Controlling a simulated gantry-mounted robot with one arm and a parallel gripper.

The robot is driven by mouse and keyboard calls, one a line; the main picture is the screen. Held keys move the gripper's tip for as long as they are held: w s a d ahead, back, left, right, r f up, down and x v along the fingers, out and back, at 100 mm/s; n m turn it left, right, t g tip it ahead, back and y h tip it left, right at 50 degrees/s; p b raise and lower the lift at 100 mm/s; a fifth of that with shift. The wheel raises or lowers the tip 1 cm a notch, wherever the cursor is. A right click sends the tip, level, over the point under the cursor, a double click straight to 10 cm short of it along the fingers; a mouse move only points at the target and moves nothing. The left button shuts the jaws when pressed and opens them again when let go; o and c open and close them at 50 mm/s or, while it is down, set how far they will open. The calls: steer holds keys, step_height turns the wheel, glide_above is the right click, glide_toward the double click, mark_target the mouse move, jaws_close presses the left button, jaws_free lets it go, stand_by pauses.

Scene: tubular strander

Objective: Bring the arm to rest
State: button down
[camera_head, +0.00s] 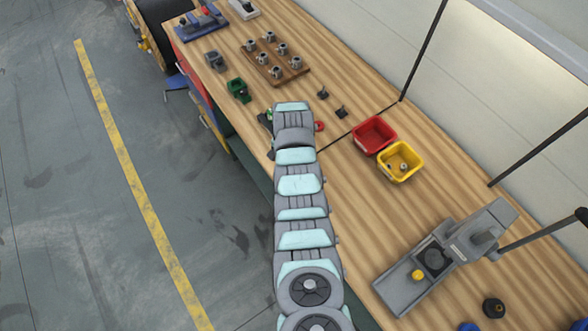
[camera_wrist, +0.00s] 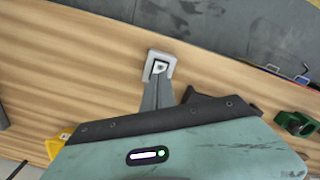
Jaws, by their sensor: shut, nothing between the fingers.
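My arm reaches up the middle of the head view over the wooden workbench (camera_head: 345,200). Its far end hangs over the bench near the front edge, and my gripper is mostly hidden there by my own wrist. In the wrist view my gripper (camera_wrist: 160,72) is shut, with its narrow grey fingers together and nothing held. A pale square piece shows at the fingertips; I cannot tell whether it is part of the gripper or lies below it. The bench top (camera_wrist: 90,70) lies beneath.
Right of my arm are a red bin (camera_head: 373,135), a yellow bin (camera_head: 401,162) and a grey fixture (camera_head: 440,258). Beyond my wrist are a green block (camera_head: 238,89), a wooden board (camera_head: 275,62) with several metal parts and two small dark parts. Open floor (camera_head: 90,200) lies left.

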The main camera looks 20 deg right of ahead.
steer(key=shift+r, duration=0.8)
